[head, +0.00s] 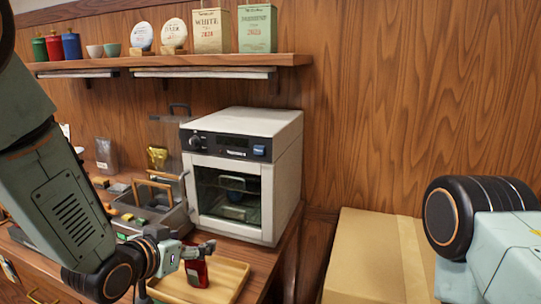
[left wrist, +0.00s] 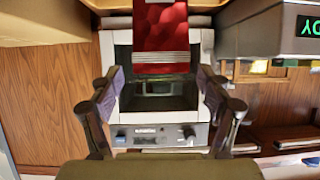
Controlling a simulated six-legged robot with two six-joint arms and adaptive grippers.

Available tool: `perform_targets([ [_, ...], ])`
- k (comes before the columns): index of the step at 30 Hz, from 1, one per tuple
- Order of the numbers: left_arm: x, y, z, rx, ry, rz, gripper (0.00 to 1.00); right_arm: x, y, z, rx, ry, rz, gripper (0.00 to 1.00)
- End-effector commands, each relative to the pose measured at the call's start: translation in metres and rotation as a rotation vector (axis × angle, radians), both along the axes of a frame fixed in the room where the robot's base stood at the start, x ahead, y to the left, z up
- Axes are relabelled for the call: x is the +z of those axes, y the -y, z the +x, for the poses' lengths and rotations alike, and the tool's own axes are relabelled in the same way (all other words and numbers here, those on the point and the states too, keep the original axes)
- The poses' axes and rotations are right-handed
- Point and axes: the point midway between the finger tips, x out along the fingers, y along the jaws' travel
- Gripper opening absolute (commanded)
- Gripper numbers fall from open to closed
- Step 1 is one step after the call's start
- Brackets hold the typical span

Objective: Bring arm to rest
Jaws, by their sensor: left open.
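My left gripper (head: 200,250) is in the head view at the end of the arm from the left, low over a wooden tray (head: 232,277). In the left wrist view its two fingers (left wrist: 160,80) are spread apart with nothing clamped between them. A shiny red packet (head: 196,274) is at the tray, just below the gripper in the head view. The red packet also shows at the top of the left wrist view (left wrist: 160,42), ahead of the fingers. Whether a finger touches it cannot be told. My right gripper is out of view; only part of the right arm shows.
A white oven-like machine (head: 282,135) with a glass door stands behind the tray. A grey bin (head: 178,219) with a wooden handle is left of it. A cardboard box (head: 365,255) is at right. A shelf (head: 220,60) with tins and cups runs above.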

Motion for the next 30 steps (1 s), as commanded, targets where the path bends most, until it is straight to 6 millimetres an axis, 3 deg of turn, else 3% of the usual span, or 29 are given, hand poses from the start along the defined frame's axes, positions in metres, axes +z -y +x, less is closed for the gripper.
perform_targets([
  [1,0.013,0.0,0.001,0.0,0.009,-0.001,0.78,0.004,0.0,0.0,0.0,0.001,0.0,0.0],
  [17,0.099,0.0,0.001,0.001,0.007,0.0,0.78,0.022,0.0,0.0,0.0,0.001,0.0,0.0],
  [30,0.101,-0.004,0.008,-0.008,0.001,-0.007,0.78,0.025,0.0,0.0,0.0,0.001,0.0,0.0],
])
